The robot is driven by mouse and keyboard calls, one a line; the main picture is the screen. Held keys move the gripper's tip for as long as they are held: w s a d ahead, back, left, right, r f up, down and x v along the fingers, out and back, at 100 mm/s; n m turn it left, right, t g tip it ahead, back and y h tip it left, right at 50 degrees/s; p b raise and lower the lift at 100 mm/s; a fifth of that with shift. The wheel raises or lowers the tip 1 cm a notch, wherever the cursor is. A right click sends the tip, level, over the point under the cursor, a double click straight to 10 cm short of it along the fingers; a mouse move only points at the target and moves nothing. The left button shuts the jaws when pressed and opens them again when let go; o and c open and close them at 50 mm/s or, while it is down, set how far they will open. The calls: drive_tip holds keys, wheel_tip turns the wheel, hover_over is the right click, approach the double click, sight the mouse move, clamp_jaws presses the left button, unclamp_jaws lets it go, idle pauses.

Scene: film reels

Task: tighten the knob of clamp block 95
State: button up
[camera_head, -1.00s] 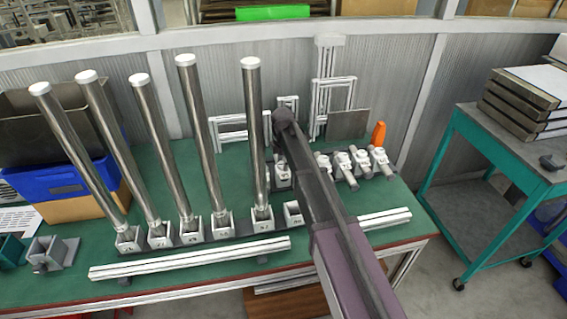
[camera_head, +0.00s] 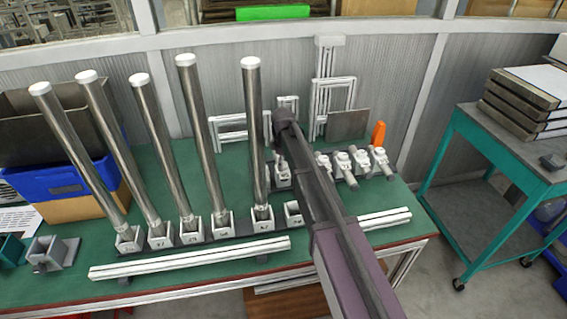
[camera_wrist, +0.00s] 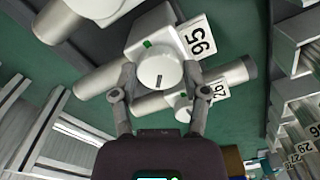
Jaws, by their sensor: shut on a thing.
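Clamp block 95 (camera_wrist: 151,30) fills the upper middle of the wrist view, a white block with a label reading 95 (camera_wrist: 196,39) and a small green mark. My gripper (camera_wrist: 159,82) is shut on the knob, one finger on each side. In the head view my arm hides most of this block, and my gripper's fingers cannot be made out there.
Another clamp block with a label reading 97 or similar (camera_wrist: 219,91) is close beside, partly behind my right finger. Several clamp blocks (camera_head: 361,162) stand right of my arm. Tall metal tubes (camera_head: 254,140) stand on the left. A white rail (camera_head: 190,259) lies along the front.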

drive_tip(key=m, duration=1.4)
drive_tip(key=shift+m, duration=0.3)
drive_tip(key=m, duration=0.3)
drive_tip(key=shift+m, duration=0.3)
drive_tip(key=m, duration=0.3)
drive_tip(key=shift+w+m, duration=0.1)
drive_tip(key=shift+m, duration=0.3)
drive_tip(key=m, duration=0.6)
drive_tip(key=shift+m, duration=0.3)
